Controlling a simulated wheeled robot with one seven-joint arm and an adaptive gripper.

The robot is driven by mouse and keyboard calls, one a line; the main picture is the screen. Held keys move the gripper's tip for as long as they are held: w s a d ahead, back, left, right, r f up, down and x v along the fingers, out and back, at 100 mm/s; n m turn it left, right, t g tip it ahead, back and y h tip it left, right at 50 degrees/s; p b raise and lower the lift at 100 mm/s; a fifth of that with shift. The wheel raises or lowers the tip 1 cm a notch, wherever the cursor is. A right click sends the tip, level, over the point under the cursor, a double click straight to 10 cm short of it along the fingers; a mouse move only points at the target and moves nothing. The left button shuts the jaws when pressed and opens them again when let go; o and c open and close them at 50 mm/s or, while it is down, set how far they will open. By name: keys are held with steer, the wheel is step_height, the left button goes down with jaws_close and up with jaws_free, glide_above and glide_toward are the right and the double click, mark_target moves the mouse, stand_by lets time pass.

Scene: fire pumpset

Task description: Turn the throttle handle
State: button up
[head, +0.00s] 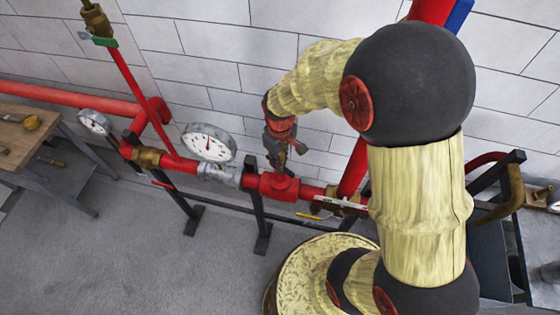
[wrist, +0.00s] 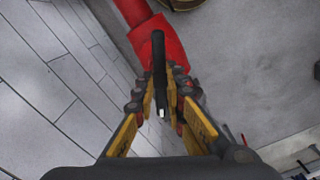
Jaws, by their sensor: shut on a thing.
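The throttle handle (wrist: 159,62) shows in the wrist view as a dark narrow bar on a red fitting (wrist: 160,42). My gripper (wrist: 161,88) has its yellow-and-dark fingers on either side of the bar, shut on it. In the head view, my gripper (head: 277,158) points down above a red tee fitting (head: 280,187) on the pipe, right of the large round gauge. The handle itself is mostly hidden by the gripper there.
A large gauge (head: 208,142) and a smaller gauge (head: 94,122) stand on the red pipework in front of a white block wall. A wooden bench (head: 32,137) is at left. Black pipe supports (head: 260,220) stand on the grey floor. My arm covers the pipe's right part.

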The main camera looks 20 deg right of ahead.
jaws_close()
steer(key=shift+n+b, duration=0.35)
steer(key=shift+n, duration=0.55)
steer(key=o, duration=0.6)
jaws_free()
steer(key=shift+o, duration=0.2)
step_height(320, 180, up, 12)
